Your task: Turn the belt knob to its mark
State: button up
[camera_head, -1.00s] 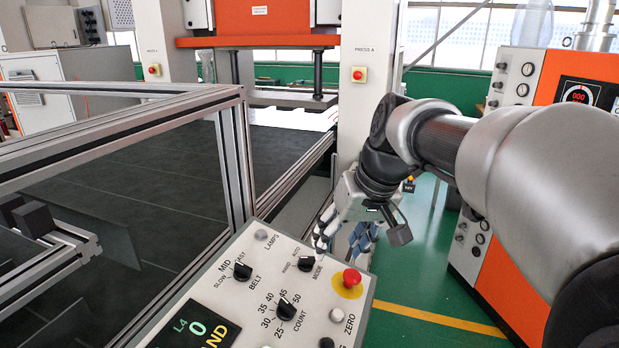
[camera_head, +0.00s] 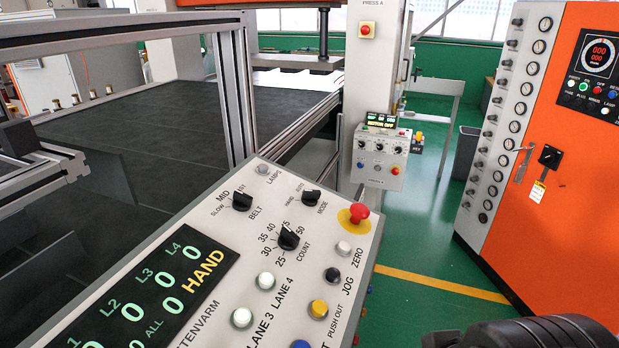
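The belt knob (camera_head: 242,201) is a small black selector knob on the upper left of the light grey control panel (camera_head: 215,225). Its labels read SLOW, MID and, partly hidden, FAST, with BELT beside it. The knob is too small to tell exactly where its pointer stands. Nothing touches it. My gripper is not in view. Only a dark ribbed part of my arm shows at the bottom right edge.
The panel also carries the mode knob (camera_head: 311,197), the count knob (camera_head: 288,237), a red emergency button (camera_head: 359,213) and a display (camera_head: 155,300) reading HAND. An aluminium frame (camera_head: 232,90) stands behind the panel. The space above the panel is clear.

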aim_at(242, 202)
jog(key=k+u, duration=0.4)
jog(key=k, duration=0.15)
jog(key=k+j+u, duration=0.35)
jog(key=k, duration=0.15)
jog(key=l, duration=0.1)
